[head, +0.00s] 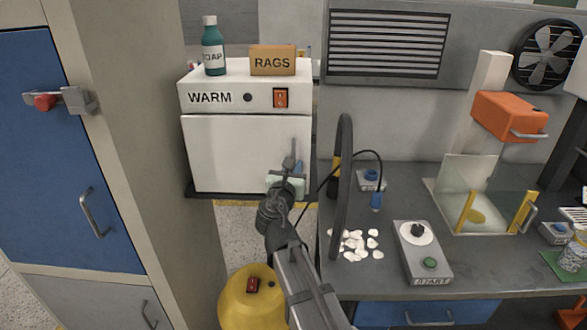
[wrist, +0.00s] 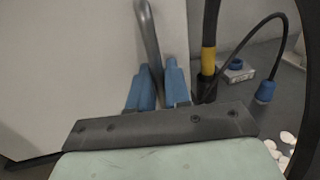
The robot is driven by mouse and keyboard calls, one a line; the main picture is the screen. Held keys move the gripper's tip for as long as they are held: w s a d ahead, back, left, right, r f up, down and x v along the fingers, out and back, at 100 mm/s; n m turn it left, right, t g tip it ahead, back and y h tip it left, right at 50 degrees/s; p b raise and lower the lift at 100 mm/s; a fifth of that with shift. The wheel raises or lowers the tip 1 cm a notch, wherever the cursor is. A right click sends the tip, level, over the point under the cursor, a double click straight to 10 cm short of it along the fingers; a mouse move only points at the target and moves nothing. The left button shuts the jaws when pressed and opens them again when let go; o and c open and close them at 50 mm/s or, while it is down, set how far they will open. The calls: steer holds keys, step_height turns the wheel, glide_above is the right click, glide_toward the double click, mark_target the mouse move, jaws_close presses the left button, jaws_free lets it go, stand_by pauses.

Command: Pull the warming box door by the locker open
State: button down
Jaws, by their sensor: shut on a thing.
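The warming box (head: 246,88) is a white cabinet marked WARM, standing to the right of the blue locker (head: 65,150). Its white door (head: 235,150) looks closed in the head view and also fills the left of the wrist view (wrist: 70,70). A grey vertical bar handle (head: 294,152) is at the door's right side and shows in the wrist view (wrist: 149,40). My gripper (wrist: 158,80) has its two blue fingers shut on the lower part of this handle. In the head view my wrist hides the door's lower right corner.
A green soap bottle (head: 213,48) and a RAGS box (head: 272,60) stand on top of the warming box. A bench (head: 390,275) on the right holds a black hose (head: 343,170), white shells (head: 358,243) and a START control box (head: 424,255). A yellow canister (head: 246,300) stands on the floor.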

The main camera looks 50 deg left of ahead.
steer(key=shift+s, duration=0.1)
stand_by(0.3)
steer(key=s+d+m+t+h, duration=0.25)
steer(key=s+h, duration=0.25)
steer(key=s, duration=0.4)
steer(key=s+d+m+t+h, duration=0.1)
steer(key=s+d+m+h, duration=0.3)
steer(key=s, duration=0.5)
steer(key=s+a+h, duration=0.1)
steer(key=s+a, duration=0.2)
steer(key=s, duration=0.4)
steer(key=s+a+m, duration=0.1)
steer(key=s+a, duration=0.3)
steer(key=s, duration=0.4)
steer(key=s+a+h, duration=0.1)
steer(key=s+a, duration=0.3)
steer(key=s, duration=0.4)
steer(key=shift+s+r+h, duration=0.15)
steer(key=shift+r+h, duration=0.05)
steer(key=shift+h, duration=0.1)
steer(key=shift+d+g, duration=0.1)
steer(key=shift+g, duration=0.15)
steer(key=c, duration=1.3)
jaws_free()
steer(key=shift+f, duration=0.1)
